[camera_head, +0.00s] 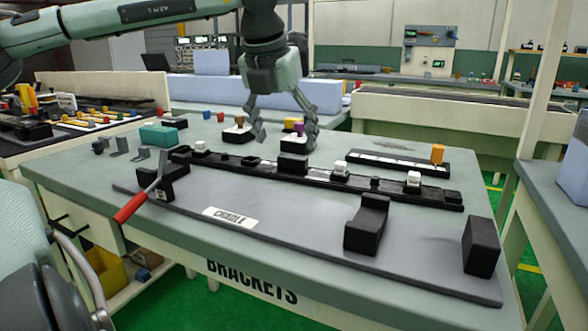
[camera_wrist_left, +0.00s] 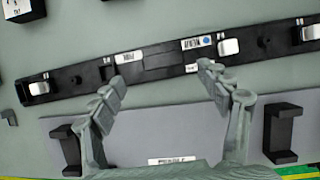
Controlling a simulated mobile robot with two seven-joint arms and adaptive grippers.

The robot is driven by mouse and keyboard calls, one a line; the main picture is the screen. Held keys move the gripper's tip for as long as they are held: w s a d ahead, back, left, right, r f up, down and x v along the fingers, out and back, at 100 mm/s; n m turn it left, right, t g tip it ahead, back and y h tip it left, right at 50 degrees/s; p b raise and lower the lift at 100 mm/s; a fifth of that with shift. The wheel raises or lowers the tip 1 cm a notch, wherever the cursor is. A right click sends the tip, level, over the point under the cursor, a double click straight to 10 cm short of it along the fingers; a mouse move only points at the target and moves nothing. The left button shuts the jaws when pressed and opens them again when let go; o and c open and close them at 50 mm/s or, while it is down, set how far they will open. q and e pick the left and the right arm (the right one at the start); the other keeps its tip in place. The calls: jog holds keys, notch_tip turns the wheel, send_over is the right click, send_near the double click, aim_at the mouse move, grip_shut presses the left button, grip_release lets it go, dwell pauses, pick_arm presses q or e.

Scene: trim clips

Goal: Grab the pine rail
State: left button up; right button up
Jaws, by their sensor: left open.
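A long black rail (camera_head: 318,178) with white clips lies across the table, behind the grey cradle plate (camera_head: 300,243). Its labels are too small to read, so I cannot confirm that it is the pine rail. In the left wrist view the rail (camera_wrist_left: 150,63) runs slantwise across the picture, with small white labels and pale clips on it. My left gripper (camera_head: 283,141) is open and empty above the rail's left half. In the left wrist view its two fingertips (camera_wrist_left: 162,79) are spread apart, just on the near side of the rail. My right gripper is not in view.
The cradle carries black blocks (camera_head: 367,225) and a red-handled lever (camera_head: 131,206). A shorter black rail (camera_head: 398,163) with an orange clip (camera_head: 437,153) lies behind at the right. Small black stands with coloured pieces and a teal box (camera_head: 158,135) stand at the back and left.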

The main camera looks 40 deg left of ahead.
aim_at(292, 157)
pick_arm(q)
jog(key=x, duration=0.5)
jog(key=shift+w+d+f, duration=0.1)
jog(key=shift+w+d, duration=0.05)
jog(key=shift+c, duration=0.4)
jog(key=c, duration=1.4)
